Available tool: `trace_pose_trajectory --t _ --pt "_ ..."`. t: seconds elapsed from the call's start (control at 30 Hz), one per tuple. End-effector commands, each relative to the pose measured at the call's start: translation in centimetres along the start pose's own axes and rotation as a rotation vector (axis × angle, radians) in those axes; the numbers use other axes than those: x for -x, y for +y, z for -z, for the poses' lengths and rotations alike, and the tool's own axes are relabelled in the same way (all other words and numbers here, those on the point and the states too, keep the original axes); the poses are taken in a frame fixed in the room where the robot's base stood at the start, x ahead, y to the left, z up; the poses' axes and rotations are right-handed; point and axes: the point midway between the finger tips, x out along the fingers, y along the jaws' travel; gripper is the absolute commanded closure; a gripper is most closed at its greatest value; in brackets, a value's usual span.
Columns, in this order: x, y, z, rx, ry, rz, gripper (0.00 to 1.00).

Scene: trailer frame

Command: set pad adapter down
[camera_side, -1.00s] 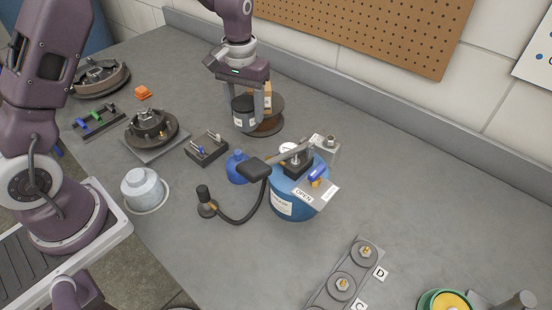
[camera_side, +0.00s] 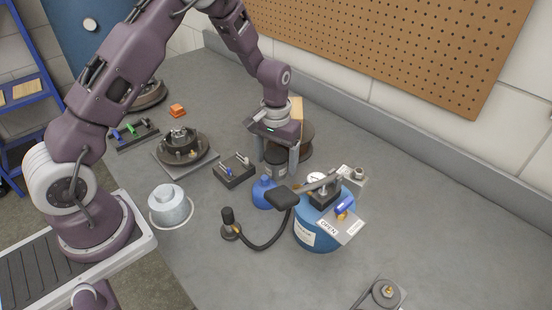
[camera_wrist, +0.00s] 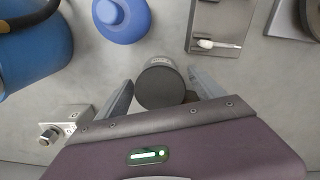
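A dark round cylinder with a light label (camera_side: 276,158), which I take to be the pad adapter, stands between the fingers of my gripper (camera_side: 277,164). In the wrist view, the cylinder (camera_wrist: 160,85) shows its dark flat end, with one finger of my gripper (camera_wrist: 160,80) close against each side. The gripper looks shut on it. The cylinder is upright and at or just above the bench; I cannot tell whether its base touches.
A brown spool (camera_side: 308,140) is close behind the gripper. A blue bottle (camera_side: 264,191) and a blue tank (camera_side: 318,236) with a hose stand in front. A small dark tray (camera_side: 234,170) is to the left.

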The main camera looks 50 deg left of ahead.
Motion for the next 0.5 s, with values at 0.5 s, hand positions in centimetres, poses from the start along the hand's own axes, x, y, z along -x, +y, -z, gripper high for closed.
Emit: trace_pose_trajectory --t 0.5 --pt "6.3 0.0 0.1 -0.002 0.007 -0.001 0.22"
